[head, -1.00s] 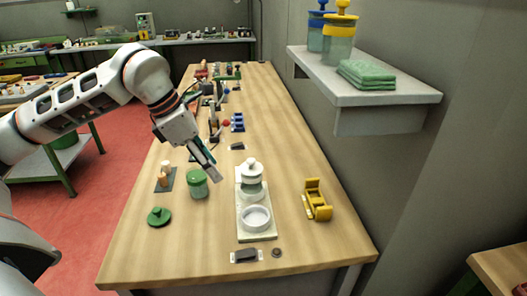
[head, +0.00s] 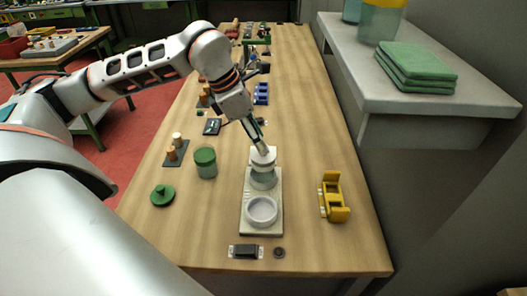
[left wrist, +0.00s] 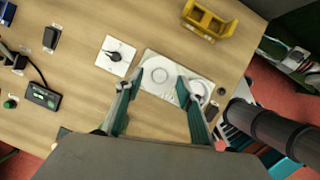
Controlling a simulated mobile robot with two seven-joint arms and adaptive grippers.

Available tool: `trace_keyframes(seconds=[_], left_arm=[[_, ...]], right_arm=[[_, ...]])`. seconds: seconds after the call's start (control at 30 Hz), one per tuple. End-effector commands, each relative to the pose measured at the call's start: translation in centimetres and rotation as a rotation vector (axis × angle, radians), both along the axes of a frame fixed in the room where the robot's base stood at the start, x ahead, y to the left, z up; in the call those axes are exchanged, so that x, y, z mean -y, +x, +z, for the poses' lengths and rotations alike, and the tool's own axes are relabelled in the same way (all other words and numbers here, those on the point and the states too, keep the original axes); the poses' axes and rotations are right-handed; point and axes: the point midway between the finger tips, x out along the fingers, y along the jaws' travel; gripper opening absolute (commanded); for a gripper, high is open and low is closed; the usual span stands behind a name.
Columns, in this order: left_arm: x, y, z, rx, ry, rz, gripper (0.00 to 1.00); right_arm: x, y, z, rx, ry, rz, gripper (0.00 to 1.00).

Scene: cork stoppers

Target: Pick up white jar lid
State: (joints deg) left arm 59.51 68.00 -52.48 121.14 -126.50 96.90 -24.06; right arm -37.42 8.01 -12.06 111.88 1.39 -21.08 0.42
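The white jar lid (head: 264,160) sits on top of a clear jar (head: 263,179) on a pale board (head: 248,196). Its knob is hidden by the finger in the head view. In the left wrist view the lid is a pale round shape (left wrist: 160,75) between and beyond the fingertips. My left gripper (head: 260,146) comes down from above, its tips close to the lid; I cannot tell if they touch it. In the left wrist view my left gripper (left wrist: 156,90) has its fingers wide apart, with nothing held. My right gripper is out of view.
A white dish (head: 262,211) is on the board's near end. A green-lidded jar (head: 205,163) and green lid (head: 163,195) stand to the left. A yellow holder (head: 333,197) is to the right. A wall shelf (head: 425,105) overhangs at right. Bare table lies between.

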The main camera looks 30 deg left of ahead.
Motion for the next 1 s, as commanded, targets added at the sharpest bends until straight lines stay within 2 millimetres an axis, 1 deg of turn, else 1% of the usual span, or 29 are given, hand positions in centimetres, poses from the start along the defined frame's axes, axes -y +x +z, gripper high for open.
trace_keyframes(seconds=[0.1, 0.2, 0.43, 0.47, 0.5, 0.57, 0.9, 1.0], left_arm=[[0.4, 0.4, -1.3, -0.001, 0.000, 0.000, 0.38], [0.6, 0.5, -1.9, -0.002, 0.000, 0.001, 0.38], [0.6, 0.6, -2.0, 0.000, 0.000, 0.000, 0.38], [0.6, 0.6, -2.0, 0.000, 0.000, 0.000, 0.30], [0.6, 0.6, -2.0, 0.000, 0.000, 0.000, 0.20], [0.6, 0.6, -2.0, 0.000, 0.000, 0.000, 0.04], [0.6, 0.6, -1.9, 0.000, 0.000, 0.000, 0.03], [0.6, 0.7, -1.7, 0.001, 0.000, 0.000, 0.03]], right_arm=[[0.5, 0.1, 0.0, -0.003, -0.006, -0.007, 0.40], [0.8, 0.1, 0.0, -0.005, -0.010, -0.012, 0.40], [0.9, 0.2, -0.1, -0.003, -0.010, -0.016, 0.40], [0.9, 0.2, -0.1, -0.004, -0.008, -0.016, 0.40], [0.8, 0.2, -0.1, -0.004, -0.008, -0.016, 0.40], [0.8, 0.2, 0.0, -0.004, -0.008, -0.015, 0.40], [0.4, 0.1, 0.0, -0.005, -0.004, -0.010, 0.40], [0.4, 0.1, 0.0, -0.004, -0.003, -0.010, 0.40]])
